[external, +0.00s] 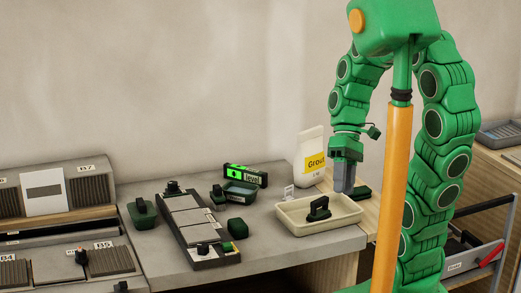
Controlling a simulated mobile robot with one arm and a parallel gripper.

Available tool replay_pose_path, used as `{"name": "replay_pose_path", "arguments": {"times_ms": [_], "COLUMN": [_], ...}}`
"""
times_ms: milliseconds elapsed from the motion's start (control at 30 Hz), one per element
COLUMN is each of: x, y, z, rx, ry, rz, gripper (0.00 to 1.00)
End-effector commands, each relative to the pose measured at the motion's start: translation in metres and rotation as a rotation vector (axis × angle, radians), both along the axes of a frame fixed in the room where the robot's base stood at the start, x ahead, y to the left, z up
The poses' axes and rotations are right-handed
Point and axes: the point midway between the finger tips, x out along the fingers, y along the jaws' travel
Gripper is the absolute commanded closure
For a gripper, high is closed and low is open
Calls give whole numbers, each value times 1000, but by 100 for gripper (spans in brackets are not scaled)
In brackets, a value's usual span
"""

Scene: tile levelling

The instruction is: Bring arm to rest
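My green arm bends down over the right part of the grey bench (285,248). My gripper (344,186) points down at the back right of the cream tray (345,222). Its grey fingers look close together, but I cannot tell whether they are open or shut. I see nothing clearly held in them. A dark green block (361,194) sits just right of the fingertips; contact cannot be judged. A black-handled tool (318,208) lies in the tray. Grey tiles (189,217) lie in a dark frame left of the tray.
A level (246,175) with a lit green display stands behind a small green container (239,194). A grout bag (311,158) stands by the wall near my arm. Green handled blocks (142,213) lie around the tile frame. An open drawer (470,262) is at right.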

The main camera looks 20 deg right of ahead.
Motion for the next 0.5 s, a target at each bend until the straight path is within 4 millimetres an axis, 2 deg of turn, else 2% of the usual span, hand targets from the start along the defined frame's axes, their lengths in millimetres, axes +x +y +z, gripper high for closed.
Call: {"name": "replay_pose_path", "arguments": {"times_ms": [133, 300, 500], "x": [-12, -14, -14], "y": [-24, -68, -100], "z": [-8, -21, -29], "rx": [-110, -293, -417], "ry": [-47, -141, -222], "rz": [-128, -304, -436], "gripper": [66, 66, 66]}}
